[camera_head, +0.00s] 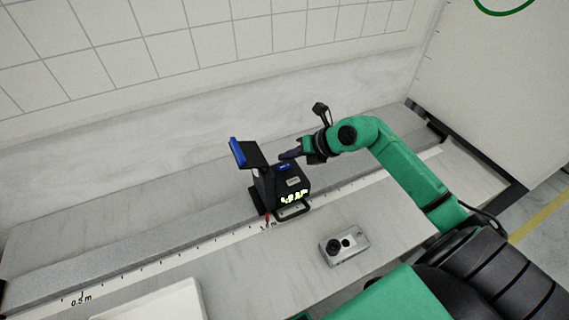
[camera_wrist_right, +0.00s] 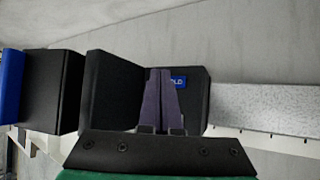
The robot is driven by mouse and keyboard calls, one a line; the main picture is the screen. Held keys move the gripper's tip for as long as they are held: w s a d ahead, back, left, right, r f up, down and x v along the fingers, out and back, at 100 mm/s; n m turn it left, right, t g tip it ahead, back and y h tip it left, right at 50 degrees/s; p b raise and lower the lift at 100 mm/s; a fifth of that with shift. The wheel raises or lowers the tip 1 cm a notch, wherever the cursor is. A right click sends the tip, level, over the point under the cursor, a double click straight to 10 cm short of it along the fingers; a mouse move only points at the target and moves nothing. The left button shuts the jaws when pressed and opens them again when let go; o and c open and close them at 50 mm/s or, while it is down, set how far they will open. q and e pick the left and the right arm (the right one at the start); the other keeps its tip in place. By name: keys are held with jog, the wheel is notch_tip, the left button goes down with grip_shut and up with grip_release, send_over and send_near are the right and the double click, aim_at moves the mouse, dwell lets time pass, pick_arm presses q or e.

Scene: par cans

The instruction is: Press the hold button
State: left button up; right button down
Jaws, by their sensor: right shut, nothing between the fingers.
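The blue hold button (camera_head: 284,167) is on the upper face of a black device (camera_head: 268,190) with lit yellow-green digits, standing on the bench. My right gripper (camera_head: 284,156) is shut and empty, with its fingertips just above and behind the button in the head view. In the right wrist view the purple-grey fingers (camera_wrist_right: 159,72) are together in front of the device's black face (camera_wrist_right: 198,105). I cannot tell whether the fingers touch the device. My left gripper is not in view.
A raised black panel with a blue edge (camera_head: 238,152) stands left of the button. A grey box with black knobs (camera_head: 344,245) lies on the bench in front. A white tray (camera_head: 150,306) is at the lower left. A marked ruler strip (camera_head: 190,253) runs along the bench.

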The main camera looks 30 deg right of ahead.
notch_tip(320, 180, up, 4)
jog(key=shift+r+p, duration=0.1)
jog(key=shift+p, duration=1.1)
